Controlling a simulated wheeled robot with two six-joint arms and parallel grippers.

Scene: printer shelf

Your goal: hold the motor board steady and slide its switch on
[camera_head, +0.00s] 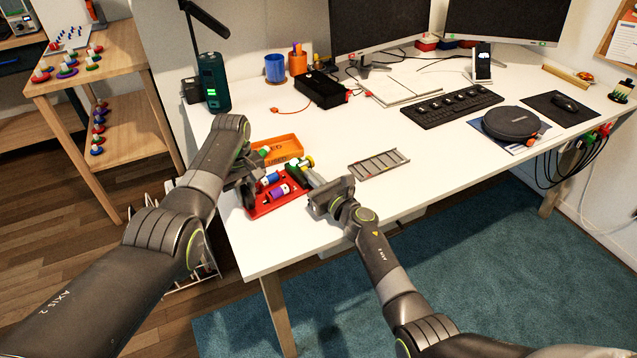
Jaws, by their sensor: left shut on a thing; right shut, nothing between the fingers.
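The motor board (264,209) is a red plate near the left front of the white desk. It carries a blue cylinder (270,180) and a purple cylinder (278,192), with a green and yellow part (299,165) at its right back. My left gripper (255,189) is at the board's left side and shut on it; the arm hides part of that edge. My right gripper (309,178) is shut and empty, its tips close to the board's right side by the green part. I cannot tell whether they touch. The switch is too small to make out.
An orange tray (286,148) lies just behind the board. A grey slotted tray (379,164) lies to the right. The front right of the desk is clear.

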